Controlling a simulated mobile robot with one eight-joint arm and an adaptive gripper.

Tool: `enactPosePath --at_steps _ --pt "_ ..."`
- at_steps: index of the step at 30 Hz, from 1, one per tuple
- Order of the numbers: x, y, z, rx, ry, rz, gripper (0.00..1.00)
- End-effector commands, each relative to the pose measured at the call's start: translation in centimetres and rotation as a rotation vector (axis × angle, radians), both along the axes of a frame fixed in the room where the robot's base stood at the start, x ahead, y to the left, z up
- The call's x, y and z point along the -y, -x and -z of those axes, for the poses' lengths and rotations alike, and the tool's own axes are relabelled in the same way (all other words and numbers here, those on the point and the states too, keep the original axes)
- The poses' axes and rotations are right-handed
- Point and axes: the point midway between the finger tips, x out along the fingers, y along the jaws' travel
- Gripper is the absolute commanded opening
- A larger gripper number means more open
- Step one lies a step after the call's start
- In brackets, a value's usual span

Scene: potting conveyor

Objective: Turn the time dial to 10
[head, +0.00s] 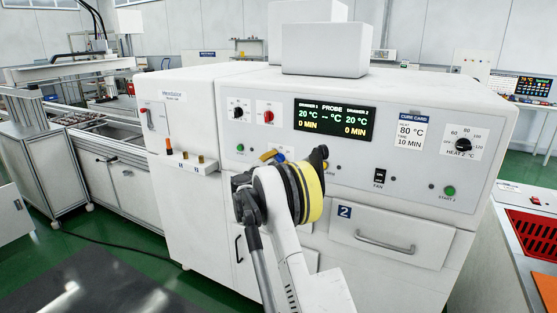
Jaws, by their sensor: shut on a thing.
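My arm reaches up to the front panel of the white oven cabinet (411,147), with a yellow-banded wrist in front. My gripper (319,156) shows only as a dark part beyond the wrist, close to the panel. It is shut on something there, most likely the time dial. My wrist hides the fingertips and the dial, so its setting cannot be read. The display (334,120) reads 20 °C and 0 MIN for both chambers. The cure card (410,131) reads 80 °C and 10 MIN.
A HEAT 2 dial (463,145) and a green START 2 button (449,191) are at the panel's right. A black knob (239,113) and a red knob (268,117) are at its left. A drawer (388,237) marked 2 is below. A red tray (535,235) is at far right.

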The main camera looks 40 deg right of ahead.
Motion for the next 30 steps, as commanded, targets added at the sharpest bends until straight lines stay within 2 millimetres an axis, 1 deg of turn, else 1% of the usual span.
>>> enactPosePath --at_steps 6,10,25,26,27,28,30 --pt "0.04 -0.02 -0.08 0.090 -0.037 -0.001 0.06" --pt "0.04 -0.01 -0.07 0.119 -0.049 -0.001 0.06" --pt "0.04 -0.02 -0.06 0.137 -0.056 -0.001 0.06" --pt "0.04 -0.02 -0.06 0.137 -0.056 -0.001 0.42" --pt "0.04 -0.02 -0.06 0.137 -0.056 -0.001 0.55" --pt "0.04 -0.01 -0.06 0.137 -0.056 -0.001 0.59" --pt "0.03 0.00 -0.04 0.137 -0.056 -0.001 0.59"
